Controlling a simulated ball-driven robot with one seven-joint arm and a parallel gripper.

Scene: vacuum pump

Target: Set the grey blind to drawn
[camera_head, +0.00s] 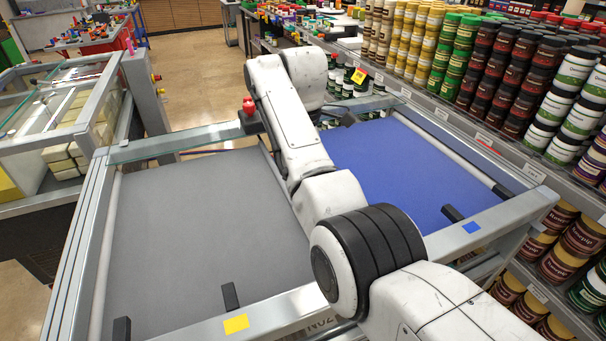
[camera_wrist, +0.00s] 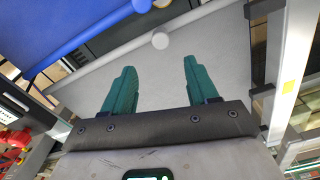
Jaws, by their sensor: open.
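The grey blind (camera_head: 190,230) is a flat grey sheet spread across the left bay of a metal frame in the head view. A short black tab (camera_head: 230,296) stands at its near edge, close to a yellow marker (camera_head: 236,324). In the wrist view a grey sheet (camera_wrist: 215,50) lies beyond the fingers, with a pale round end (camera_wrist: 160,40) above them. My gripper (camera_wrist: 160,66) has green fingers spread wide with nothing between them; I cannot tell whether they touch the sheet. In the head view my gripper is hidden behind my arm.
A blue blind (camera_head: 400,165) fills the right bay, with a blue marker (camera_head: 471,227) on the near rail. My arm crosses between the bays. Shelves of jars (camera_head: 510,75) line the right side. A glass-topped case (camera_head: 60,110) stands at left. Open floor (camera_head: 190,60) lies beyond the frame.

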